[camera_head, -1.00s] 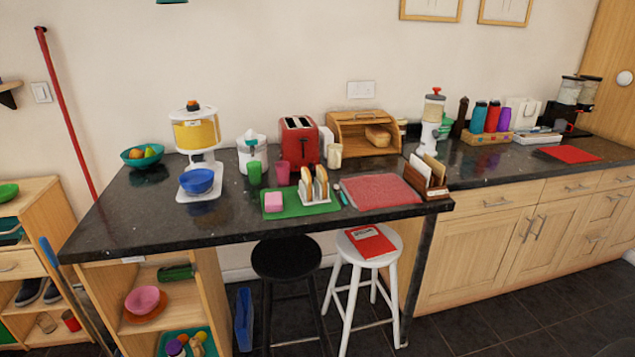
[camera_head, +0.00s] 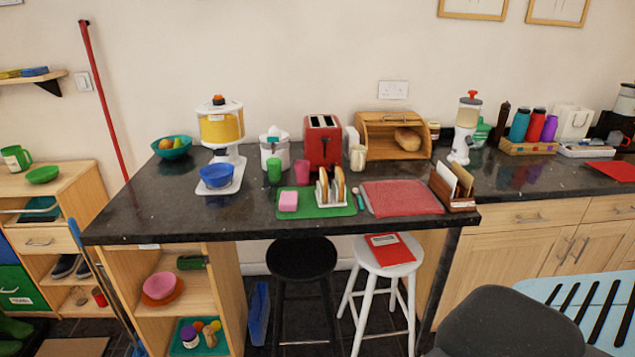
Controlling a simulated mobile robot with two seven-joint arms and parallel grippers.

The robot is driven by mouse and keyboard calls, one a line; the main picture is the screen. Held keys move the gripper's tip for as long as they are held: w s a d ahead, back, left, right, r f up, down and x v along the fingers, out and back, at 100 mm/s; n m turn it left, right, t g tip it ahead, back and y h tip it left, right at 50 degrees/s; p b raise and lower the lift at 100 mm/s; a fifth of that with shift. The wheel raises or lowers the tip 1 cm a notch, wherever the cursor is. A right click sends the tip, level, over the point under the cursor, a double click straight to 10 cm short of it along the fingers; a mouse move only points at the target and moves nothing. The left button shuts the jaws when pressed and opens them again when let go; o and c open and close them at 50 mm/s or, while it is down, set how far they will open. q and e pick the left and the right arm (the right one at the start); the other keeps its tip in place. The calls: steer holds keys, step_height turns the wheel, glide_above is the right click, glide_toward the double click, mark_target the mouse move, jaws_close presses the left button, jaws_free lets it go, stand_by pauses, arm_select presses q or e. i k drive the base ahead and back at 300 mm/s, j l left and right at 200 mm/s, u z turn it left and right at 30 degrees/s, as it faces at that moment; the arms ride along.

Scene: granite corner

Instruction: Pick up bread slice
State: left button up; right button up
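Bread slices (camera_head: 339,186) stand upright in a white toast rack (camera_head: 332,202) on a green mat (camera_head: 305,211), near the front edge of the dark counter. A bread loaf (camera_head: 407,139) sits in the open wooden bread box. Neither of my grippers shows in the head view.
A red toaster (camera_head: 323,142) stands behind the rack, with a pink sponge (camera_head: 288,201) to its left and a red mat (camera_head: 401,197) to its right. A black stool (camera_head: 302,259) and a white stool (camera_head: 390,262) stand at the counter front. A dark chair (camera_head: 508,322) is at the lower right.

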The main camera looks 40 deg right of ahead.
mark_target(339, 179)
steer(key=k+l+u, duration=0.15)
steer(key=l, duration=0.15)
steer(key=l+u, duration=0.1)
steer(key=l, duration=0.2)
steer(key=k+l+u, duration=0.15)
steer(key=k+l, duration=0.15)
steer(key=l, duration=0.2)
steer(key=k+l, duration=0.15)
steer(key=l, duration=0.25)
steer(key=k+l+u, duration=0.1)
steer(key=l, duration=0.25)
steer(key=k+l, duration=0.2)
steer(key=l, duration=0.15)
steer(key=k+l+u, duration=0.1)
steer(key=l, duration=0.25)
steer(key=k, duration=0.05)
